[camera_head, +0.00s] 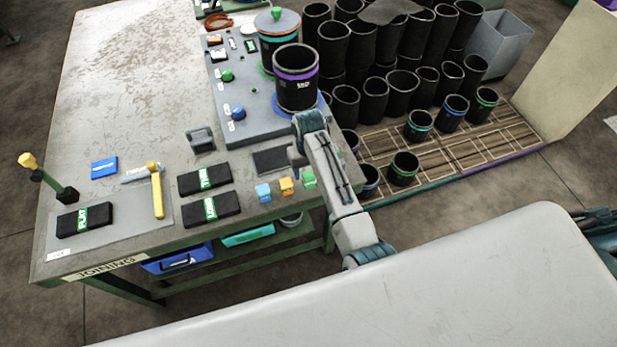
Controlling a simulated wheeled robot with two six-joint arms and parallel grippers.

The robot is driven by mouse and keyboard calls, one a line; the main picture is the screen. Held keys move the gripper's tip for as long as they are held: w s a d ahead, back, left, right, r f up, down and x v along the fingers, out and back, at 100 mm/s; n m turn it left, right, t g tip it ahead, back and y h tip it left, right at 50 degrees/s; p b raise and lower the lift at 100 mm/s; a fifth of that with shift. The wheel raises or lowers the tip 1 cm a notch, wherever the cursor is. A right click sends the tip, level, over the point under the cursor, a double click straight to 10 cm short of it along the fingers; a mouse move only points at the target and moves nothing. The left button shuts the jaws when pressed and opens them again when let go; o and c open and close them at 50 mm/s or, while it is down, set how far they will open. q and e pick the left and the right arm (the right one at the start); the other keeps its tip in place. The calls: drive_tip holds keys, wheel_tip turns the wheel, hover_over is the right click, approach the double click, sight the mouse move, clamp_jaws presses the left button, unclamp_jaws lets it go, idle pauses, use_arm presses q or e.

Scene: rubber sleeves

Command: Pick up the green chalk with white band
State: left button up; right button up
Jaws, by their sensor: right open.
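A small green block (309,179), which looks like the green chalk, is at the front edge of the workbench. It is the rightmost of a row of three small blocks. It is too small to make out a white band for certain. My right gripper (295,157) is above and slightly left of the green block, over the bench near a dark pad. Its jaws are small and partly hidden by the wrist; they are open and apart from the block. My left gripper is not in view.
An orange block (286,186) and a blue block (263,193) sit left of the green one. Black labelled blocks (208,207) lie further left. More sleeves stand on a slatted pallet (440,150) at right.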

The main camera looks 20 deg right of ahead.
sight(309, 176)
drive_tip(key=shift+a+f+p, duration=0.1)
drive_tip(key=shift+f+p, duration=0.5)
drive_tip(key=shift+f, duration=1.35)
drive_tip(key=shift+c, duration=0.2)
drive_tip(key=c, duration=1)
drive_tip(key=shift+r, duration=0.15)
drive_tip(key=shift+c, duration=0.2)
drive_tip(key=shift+r, duration=0.3)
drive_tip(key=r, duration=0.1)
drive_tip(key=s+r, duration=0.1)
drive_tip(key=shift+r, duration=0.35)
drive_tip(key=s+r, duration=0.1)
drive_tip(key=s, duration=1.4)
drive_tip(key=shift+d+r, duration=0.25)
drive_tip(key=shift+s, duration=0.1)
